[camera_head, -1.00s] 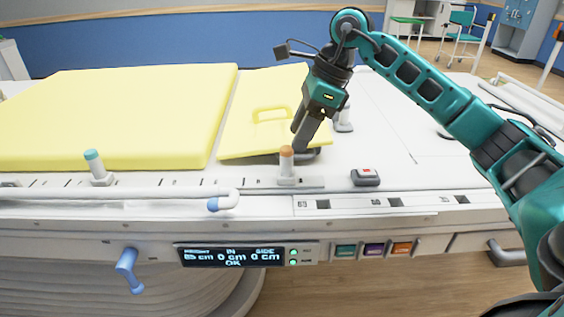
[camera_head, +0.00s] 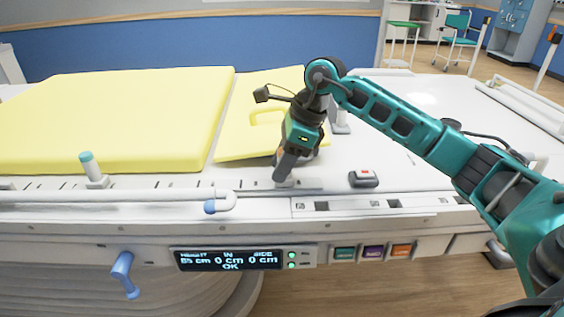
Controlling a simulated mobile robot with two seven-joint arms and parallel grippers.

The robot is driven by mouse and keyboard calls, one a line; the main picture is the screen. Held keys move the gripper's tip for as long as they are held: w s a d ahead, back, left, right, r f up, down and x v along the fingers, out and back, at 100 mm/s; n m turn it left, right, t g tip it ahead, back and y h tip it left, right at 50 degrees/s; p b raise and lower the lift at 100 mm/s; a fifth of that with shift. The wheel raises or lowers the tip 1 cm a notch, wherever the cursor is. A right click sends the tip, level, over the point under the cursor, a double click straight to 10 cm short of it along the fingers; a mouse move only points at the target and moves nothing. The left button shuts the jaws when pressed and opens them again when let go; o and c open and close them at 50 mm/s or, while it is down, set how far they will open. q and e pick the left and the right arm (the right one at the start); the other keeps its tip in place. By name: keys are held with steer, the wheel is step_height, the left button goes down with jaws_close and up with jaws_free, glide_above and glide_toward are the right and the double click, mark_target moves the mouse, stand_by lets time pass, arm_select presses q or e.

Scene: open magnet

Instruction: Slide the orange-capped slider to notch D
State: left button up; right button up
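The orange-capped slider shows only by its pale base (camera_head: 286,184) on the rail near the front edge of the white bed. Its post and orange cap are hidden by my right gripper (camera_head: 283,172). This gripper points down in front of or around the post; its finger gap is hidden, so I cannot tell whether it grips it. A white notch strip (camera_head: 350,206) with dark squares and small labels runs along the edge to the right; I cannot read which label is D. My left gripper is not in view.
A teal-capped slider (camera_head: 92,170) stands on the rail at left. A white handrail (camera_head: 130,196) runs along the front. Yellow pads (camera_head: 110,120) lie behind. A display (camera_head: 228,259) is below.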

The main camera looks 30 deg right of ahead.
jaws_close()
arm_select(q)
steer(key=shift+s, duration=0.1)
